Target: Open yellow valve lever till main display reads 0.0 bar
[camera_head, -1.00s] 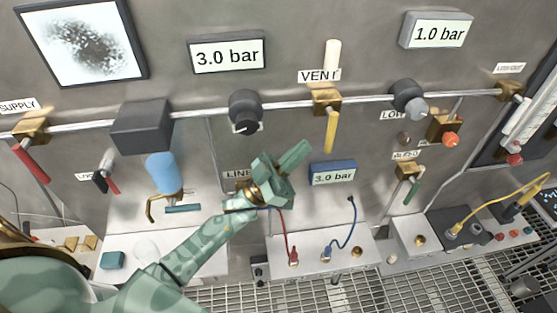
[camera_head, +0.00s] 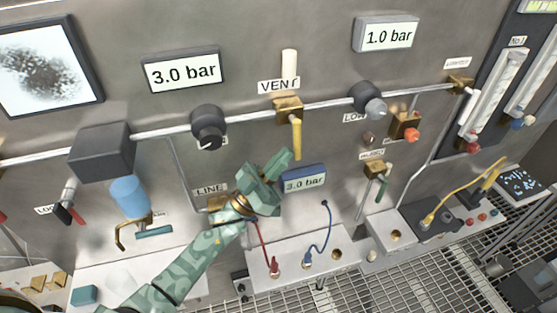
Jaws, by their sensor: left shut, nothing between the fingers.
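The yellow valve lever (camera_head: 297,138) hangs straight down from the brass vent valve (camera_head: 288,108), under the VENT label (camera_head: 279,86). The main display (camera_head: 181,70) at the upper left reads 3.0 bar. A second display (camera_head: 387,34) at the upper right reads 1.0 bar. A small blue gauge (camera_head: 303,180) below the lever reads 3.0 bar. My left gripper (camera_head: 278,166) is shut and empty, just below and left of the lever's lower end; I cannot tell whether it touches it. It covers part of the wall by the LINE label (camera_head: 210,190). My right gripper is not in view.
A steel pipe (camera_head: 330,103) runs across the wall with black knobs (camera_head: 208,128) on it. A blue-bowled filter (camera_head: 130,197) hangs at left. Red and blue leads (camera_head: 322,238) rise from the white box (camera_head: 345,250) below. Metal grating (camera_head: 400,280) covers the floor.

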